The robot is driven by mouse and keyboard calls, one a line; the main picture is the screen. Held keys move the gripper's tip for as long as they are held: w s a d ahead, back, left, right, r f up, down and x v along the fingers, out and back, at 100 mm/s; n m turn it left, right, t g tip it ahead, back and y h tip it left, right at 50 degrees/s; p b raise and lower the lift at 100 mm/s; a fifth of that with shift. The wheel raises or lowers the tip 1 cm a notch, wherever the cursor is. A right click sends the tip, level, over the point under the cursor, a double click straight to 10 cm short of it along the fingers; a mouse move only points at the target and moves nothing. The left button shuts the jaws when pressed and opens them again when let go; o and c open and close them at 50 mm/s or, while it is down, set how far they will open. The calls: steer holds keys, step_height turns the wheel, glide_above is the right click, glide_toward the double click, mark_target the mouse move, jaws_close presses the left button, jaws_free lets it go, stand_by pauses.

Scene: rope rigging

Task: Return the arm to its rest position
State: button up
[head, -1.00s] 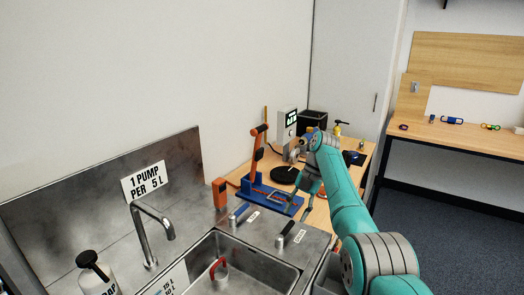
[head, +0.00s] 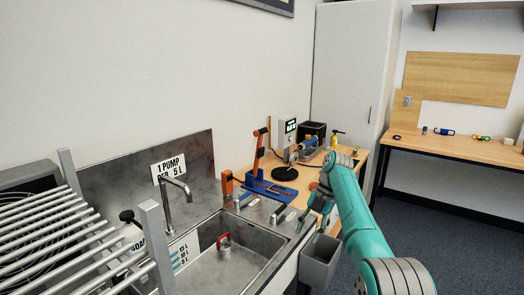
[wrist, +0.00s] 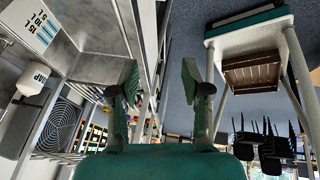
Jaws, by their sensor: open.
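My teal arm (head: 362,225) comes up from the bottom right of the head view and bends at its upper joint. My gripper (head: 318,208) hangs down beyond it, near the right edge of the sink counter and above a grey bin. In the wrist view my gripper (wrist: 160,82) has its two fingers spread apart. Nothing is between them, and only distant floor and shelving show past them. In the head view the arm partly covers the wrist and the bench edge.
A steel sink (head: 215,262) holds a red-handled object (head: 224,241). A metal rack (head: 70,240) stands at left. A blue-based tool with an orange handle (head: 272,185) sits on the wooden bench. The grey bin (head: 319,262) hangs below my gripper. Open floor (head: 445,245) lies at right.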

steer(key=s+f+m+t, duration=0.2)
steer(key=s+f+m, duration=0.15)
steer(key=f, duration=1.15)
steer(key=s+f+m+t, duration=0.25)
steer(key=f+m, duration=0.25)
steer(key=f, duration=1.1)
steer(key=s+d+f+m+t+h, duration=0.15)
steer(key=s+f+m, duration=0.25)
steer(key=s+f, duration=0.5)
steer(key=s+f+m+t+h, duration=0.15)
steer(key=s+f+m, duration=0.25)
steer(key=s+f, duration=0.5)
steer(key=s+d+r+m+t, duration=0.1)
steer(key=s+r+m+t, duration=0.3)
steer(key=s, duration=0.9)
steer(key=s+d+r+m+t, duration=0.1)
steer(key=s+r+m+t, duration=0.15)
steer(key=s+r, duration=0.7)
steer(key=s+r+m+t+h, duration=0.1)
steer(key=s+r+m+t, duration=0.2)
steer(key=s+r, duration=1.6)
step_height(320, 180, up, 4)
steer(key=m, duration=0.3)
steer(key=shift+s+d+m, duration=0.2)
steer(key=shift+d+m, duration=0.05)
steer(key=shift+m, duration=0.05)
